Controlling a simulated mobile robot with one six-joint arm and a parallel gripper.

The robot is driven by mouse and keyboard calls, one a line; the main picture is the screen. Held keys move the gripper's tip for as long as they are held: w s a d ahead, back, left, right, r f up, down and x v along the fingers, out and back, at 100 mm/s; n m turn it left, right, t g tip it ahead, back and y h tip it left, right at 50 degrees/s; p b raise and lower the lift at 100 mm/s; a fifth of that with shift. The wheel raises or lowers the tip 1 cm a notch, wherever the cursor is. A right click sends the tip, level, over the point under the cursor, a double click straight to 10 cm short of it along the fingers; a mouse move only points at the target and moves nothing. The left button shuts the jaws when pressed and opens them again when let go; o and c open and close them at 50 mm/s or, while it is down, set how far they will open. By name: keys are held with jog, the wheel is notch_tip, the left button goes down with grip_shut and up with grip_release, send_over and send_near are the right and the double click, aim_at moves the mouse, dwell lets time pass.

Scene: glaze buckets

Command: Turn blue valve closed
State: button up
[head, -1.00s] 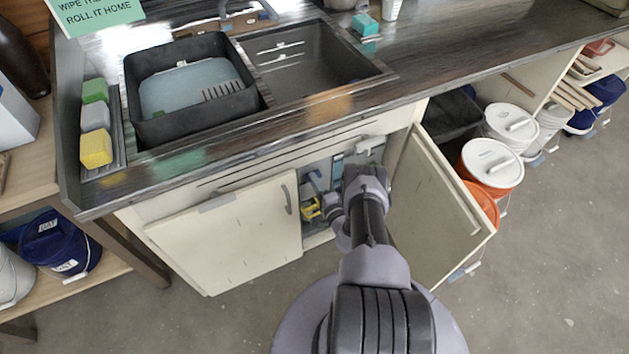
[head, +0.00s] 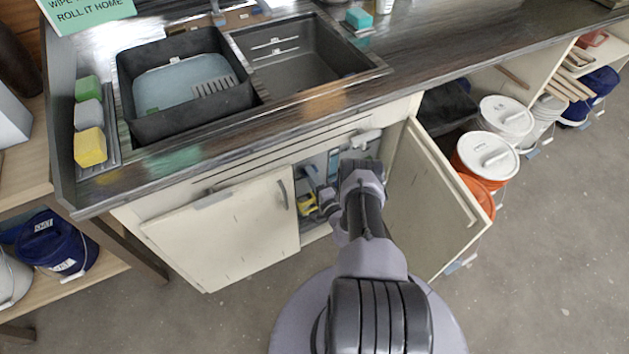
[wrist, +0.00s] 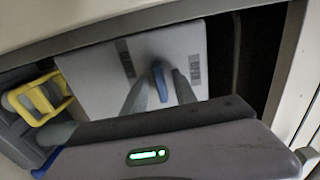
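In the wrist view, a narrow blue valve handle (wrist: 161,85) stands in front of a pale grey panel (wrist: 195,45) inside the cabinet. My gripper (wrist: 164,78) has its two grey fingers on either side of the handle. The fingers look apart, with a small gap beside the handle, so it does not look clamped. The valve body and the fingers' lower part are hidden by my gripper's own housing. In the head view, my arm reaches into the open cabinet under the sink and hides the valve.
A yellow handle (wrist: 40,97) on a grey item is left of my gripper. The right cabinet door (head: 432,200) stands open beside my arm, and the left door (head: 225,235) is to the left. Lidded buckets (head: 487,157) stand right of the open door.

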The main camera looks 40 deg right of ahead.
jog(key=p+v, duration=0.4)
jog(key=v, duration=1.3)
jog(key=shift+p, duration=0.35)
jog(key=shift+s+a, duration=0.1)
jog(key=shift+s, duration=0.05)
